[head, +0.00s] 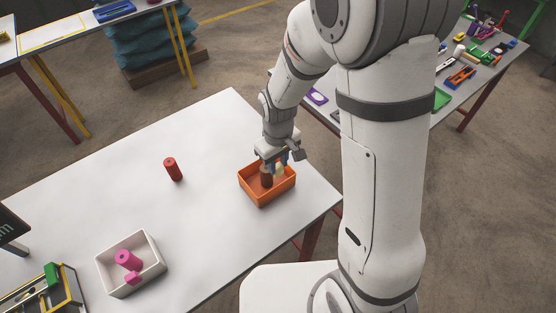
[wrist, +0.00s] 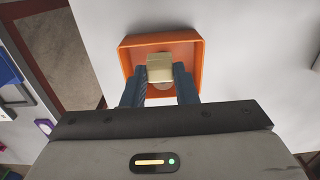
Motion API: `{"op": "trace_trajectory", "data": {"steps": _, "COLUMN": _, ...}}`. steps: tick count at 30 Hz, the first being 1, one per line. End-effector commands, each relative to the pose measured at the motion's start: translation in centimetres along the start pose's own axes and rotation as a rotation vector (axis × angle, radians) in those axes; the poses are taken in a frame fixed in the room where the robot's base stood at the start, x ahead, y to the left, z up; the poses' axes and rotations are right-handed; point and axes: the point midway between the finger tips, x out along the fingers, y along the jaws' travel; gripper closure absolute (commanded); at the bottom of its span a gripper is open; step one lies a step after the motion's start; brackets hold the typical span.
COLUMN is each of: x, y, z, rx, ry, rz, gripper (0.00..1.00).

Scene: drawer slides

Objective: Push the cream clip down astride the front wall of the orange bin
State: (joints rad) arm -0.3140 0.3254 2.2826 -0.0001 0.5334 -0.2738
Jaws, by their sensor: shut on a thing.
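The orange bin (head: 268,199) sits on the white table near its right edge; it also shows in the wrist view (wrist: 129,58). My gripper (head: 277,165) is over the bin, pointing down. In the wrist view its dark fingers (wrist: 160,72) are on either side of the cream clip (wrist: 160,66), shut on it. In the head view the clip (head: 280,170) shows only partly beside the fingers. Whether the clip touches or straddles a wall cannot be told; the fingers hide its lower part.
A white box (head: 143,281) with pink pieces is at the front left, near a yellow-edged rack (head: 70,287). The table between them is clear.

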Motion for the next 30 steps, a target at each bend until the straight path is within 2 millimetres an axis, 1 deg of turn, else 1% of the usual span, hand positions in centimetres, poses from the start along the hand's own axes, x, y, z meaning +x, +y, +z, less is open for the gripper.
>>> {"op": "trace_trajectory", "data": {"steps": 1, "x": 1.2, "y": 0.0, "z": 0.0, "rx": 0.0, "ry": -0.001, "rz": 0.0, "gripper": 0.97}}
{"op": "trace_trajectory", "data": {"steps": 3, "x": 2.1, "y": 0.0, "z": 0.0, "rx": 0.0, "ry": -0.001, "rz": 0.0, "gripper": 0.97}}
{"op": "trace_trajectory", "data": {"steps": 12, "x": 5.6, "y": 0.0, "z": 0.0, "rx": 0.0, "ry": -0.002, "rz": 0.0, "gripper": 0.97}}
{"op": "trace_trajectory", "data": {"steps": 15, "x": 6.5, "y": 0.0, "z": 0.0, "rx": 0.0, "ry": -0.002, "rz": 0.0, "gripper": 0.97}}
{"op": "trace_trajectory", "data": {"steps": 20, "x": 7.1, "y": 0.0, "z": 0.0, "rx": 0.0, "ry": -0.001, "rz": 0.0, "gripper": 0.97}}
{"op": "trace_trajectory", "data": {"steps": 30, "x": 7.0, "y": 0.0, "z": 0.0, "rx": 0.001, "ry": 0.0, "rz": 0.0, "gripper": 0.97}}
